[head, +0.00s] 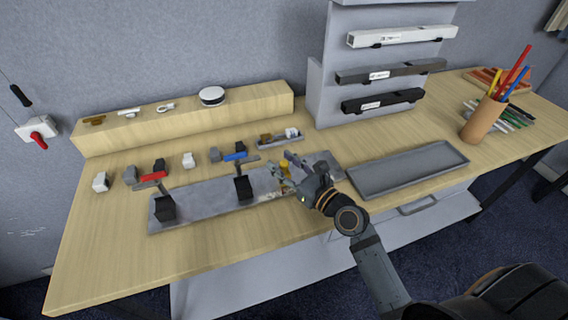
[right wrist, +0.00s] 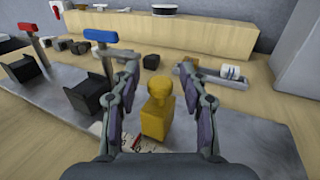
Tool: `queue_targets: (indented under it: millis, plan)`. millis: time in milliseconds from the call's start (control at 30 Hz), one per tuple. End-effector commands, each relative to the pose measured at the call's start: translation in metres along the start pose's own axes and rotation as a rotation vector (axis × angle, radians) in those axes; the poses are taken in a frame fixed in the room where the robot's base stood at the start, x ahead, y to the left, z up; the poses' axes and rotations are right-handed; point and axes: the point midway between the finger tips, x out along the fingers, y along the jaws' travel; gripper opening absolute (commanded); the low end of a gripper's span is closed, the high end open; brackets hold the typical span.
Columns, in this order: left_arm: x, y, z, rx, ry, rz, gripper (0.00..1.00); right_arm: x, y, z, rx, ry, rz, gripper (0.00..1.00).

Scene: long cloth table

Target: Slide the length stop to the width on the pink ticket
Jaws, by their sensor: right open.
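A yellow block with a rounded knob on top, which looks like the length stop, stands upright on the grey metal plate (head: 208,194) near its right part. It shows between my fingers in the right wrist view (right wrist: 155,118) and partly in the head view (head: 286,172). My right gripper (head: 285,172) is open, with one finger on each side of the yellow block; I cannot tell whether they touch it. A small pale printed piece with red marks (right wrist: 98,128) lies by the left finger, mostly hidden. I cannot make out a pink ticket. My left gripper is not in view.
A red-handled clamp (head: 152,178) and a blue-handled clamp (head: 235,157) stand on the plate. Small blocks and a little tray (head: 281,140) lie behind. An empty grey tray (head: 410,170) is at right, with a pencil cup (head: 484,120) beyond.

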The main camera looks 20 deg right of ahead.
Motion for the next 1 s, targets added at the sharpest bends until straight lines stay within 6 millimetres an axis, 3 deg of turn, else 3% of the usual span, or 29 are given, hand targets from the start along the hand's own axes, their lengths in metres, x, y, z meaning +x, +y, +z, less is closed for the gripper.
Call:
queue_targets:
  millis: [200, 533, 833, 1000]
  plan:
    - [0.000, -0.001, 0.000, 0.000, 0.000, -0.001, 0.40, 0.000, 0.000, 0.000, 0.000, 0.001, 0.000, 0.43]
    - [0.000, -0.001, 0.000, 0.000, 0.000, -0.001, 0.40, 0.000, 0.000, 0.000, 0.000, 0.001, 0.000, 0.00]
    - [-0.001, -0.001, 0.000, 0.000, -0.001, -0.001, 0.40, 0.000, 0.000, 0.000, 0.000, 0.001, 0.000, 0.00]
    - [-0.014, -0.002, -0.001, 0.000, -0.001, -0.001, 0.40, -0.002, -0.003, 0.002, 0.000, 0.004, 0.000, 0.00]
